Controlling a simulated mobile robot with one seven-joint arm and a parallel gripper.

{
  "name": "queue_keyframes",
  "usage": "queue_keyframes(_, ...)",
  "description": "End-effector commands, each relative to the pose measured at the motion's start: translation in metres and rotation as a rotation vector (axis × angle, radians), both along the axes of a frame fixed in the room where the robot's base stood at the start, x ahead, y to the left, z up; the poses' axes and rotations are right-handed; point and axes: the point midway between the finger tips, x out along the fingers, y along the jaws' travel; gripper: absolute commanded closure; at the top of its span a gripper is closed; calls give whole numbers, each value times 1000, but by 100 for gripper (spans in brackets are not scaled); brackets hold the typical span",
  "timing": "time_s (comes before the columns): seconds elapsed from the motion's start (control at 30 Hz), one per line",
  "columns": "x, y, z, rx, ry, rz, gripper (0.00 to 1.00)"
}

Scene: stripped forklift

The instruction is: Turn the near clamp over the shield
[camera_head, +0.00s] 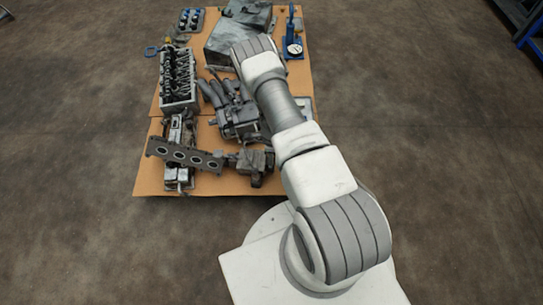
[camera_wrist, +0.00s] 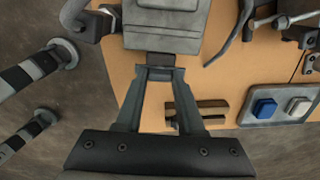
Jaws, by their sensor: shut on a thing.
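The shield (camera_wrist: 166,28) is a worn grey panel at the top of the wrist view, on the tan board. In the head view, a grey sheet-like cover (camera_head: 222,45) lies at the board's far end, partly behind my arm. My gripper (camera_wrist: 160,72) reaches up to the shield's near edge in the wrist view. Its fingers are closed on a small dark piece (camera_wrist: 160,58) there, which looks like the near clamp. The fingers hide much of this piece, and its turn angle cannot be told. In the head view my arm hides the gripper.
A grey tray with a blue block (camera_wrist: 264,107) and a white block (camera_wrist: 299,106) lies right in the wrist view. Black-and-white posts (camera_wrist: 32,72) stand at left. Engine parts (camera_head: 178,80) crowd the board (camera_head: 150,182) in the head view.

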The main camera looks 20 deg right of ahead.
Motion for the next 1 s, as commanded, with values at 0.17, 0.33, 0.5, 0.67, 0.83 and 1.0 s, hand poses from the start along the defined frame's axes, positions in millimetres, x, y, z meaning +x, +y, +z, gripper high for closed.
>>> queue_keyframes(0.17,0,0,0,0,0,10,100)
queue_keyframes(0.33,0,0,0,-1,-1,58,100)
queue_keyframes(0.5,0,0,0,-1,-1,161,100)
queue_keyframes(0.67,0,-1,0,0,0,298,100)
queue_keyframes(0.83,1,0,0,1,-1,460,100)
queue_keyframes(1.0,1,0,0,0,0,623,100)
